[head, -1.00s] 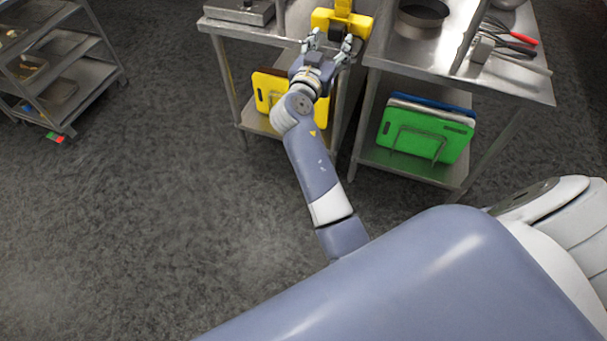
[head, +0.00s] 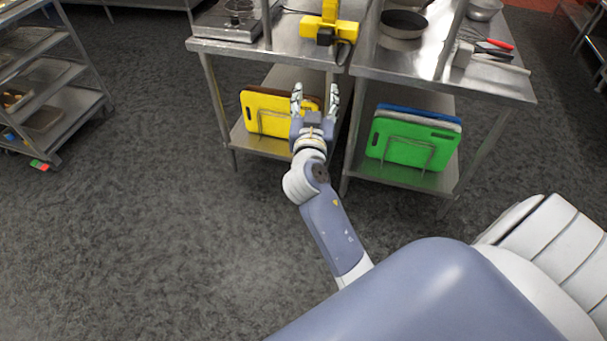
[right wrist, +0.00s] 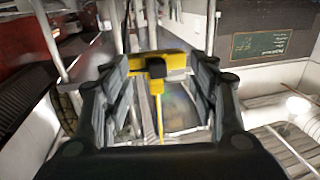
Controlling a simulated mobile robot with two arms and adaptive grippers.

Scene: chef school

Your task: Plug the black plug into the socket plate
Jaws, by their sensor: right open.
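A yellow fixture (head: 345,29), which looks like the socket plate's holder, stands at the front edge of the steel table. The black plug (head: 324,37) shows as a small dark block against its front; I cannot tell how deep it sits. In the right wrist view the black plug (right wrist: 156,68) is in front of the yellow fixture (right wrist: 178,62), with a yellow strip hanging below. My right gripper (head: 315,92) is open and empty, apart from the plug and on the near side of the table edge. Its open fingers (right wrist: 160,75) frame the plug in the wrist view. My left gripper is not in view.
The steel table (head: 290,62) has a hotplate (head: 232,22) at left. A second table to the right bears a dark pan (head: 403,23) and utensils. Yellow boards (head: 262,112) and green boards (head: 415,140) stand on the lower shelves.

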